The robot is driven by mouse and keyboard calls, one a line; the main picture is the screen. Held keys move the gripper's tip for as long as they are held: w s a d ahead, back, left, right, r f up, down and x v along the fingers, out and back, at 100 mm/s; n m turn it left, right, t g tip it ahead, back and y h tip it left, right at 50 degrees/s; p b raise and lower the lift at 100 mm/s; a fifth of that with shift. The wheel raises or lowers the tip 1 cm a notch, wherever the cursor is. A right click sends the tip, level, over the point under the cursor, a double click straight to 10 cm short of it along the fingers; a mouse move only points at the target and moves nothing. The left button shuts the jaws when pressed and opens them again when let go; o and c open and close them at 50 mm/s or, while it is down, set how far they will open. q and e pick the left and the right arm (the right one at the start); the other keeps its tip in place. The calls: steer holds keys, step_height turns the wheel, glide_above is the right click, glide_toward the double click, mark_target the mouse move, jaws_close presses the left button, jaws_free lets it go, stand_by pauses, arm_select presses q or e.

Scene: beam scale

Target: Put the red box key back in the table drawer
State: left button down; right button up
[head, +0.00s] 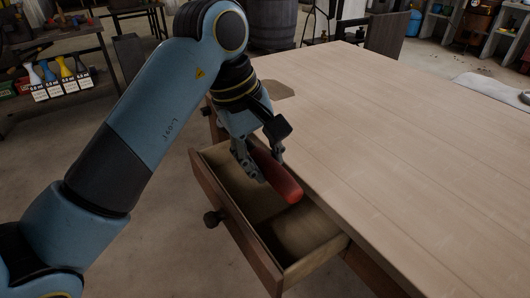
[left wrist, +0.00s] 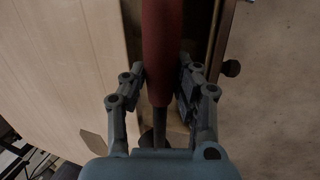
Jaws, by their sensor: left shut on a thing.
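A red elongated thing (head: 276,178), which I take for the red box key, is held in my left gripper (head: 259,168). It tilts over the open table drawer (head: 235,232), near the table's edge. In the left wrist view the red handle (left wrist: 161,50) runs between the two fingers of the left gripper (left wrist: 164,85), with a thin dark shaft (left wrist: 160,125) toward the palm. The drawer stands pulled out, and its visible floor looks bare. A round dark knob (head: 213,218) is on its front. My right gripper is not in view.
The wooden table top (head: 400,140) is wide and mostly clear. A barrel (head: 271,22) stands behind. A shelf with several coloured bottles (head: 58,78) is at the left.

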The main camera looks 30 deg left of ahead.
arm_select(q)
steer(key=b, duration=0.7)
glide_above(264, 224)
step_height(264, 224, down, 10)
steer(key=shift+r, duration=0.25)
steer(key=shift+a+b+x, duration=0.2)
steer(key=shift+b+x, duration=0.45)
steer(key=shift+x, duration=0.4)
steer(key=shift+s+f, duration=0.1)
steer(key=shift+s, duration=0.05)
jaws_free()
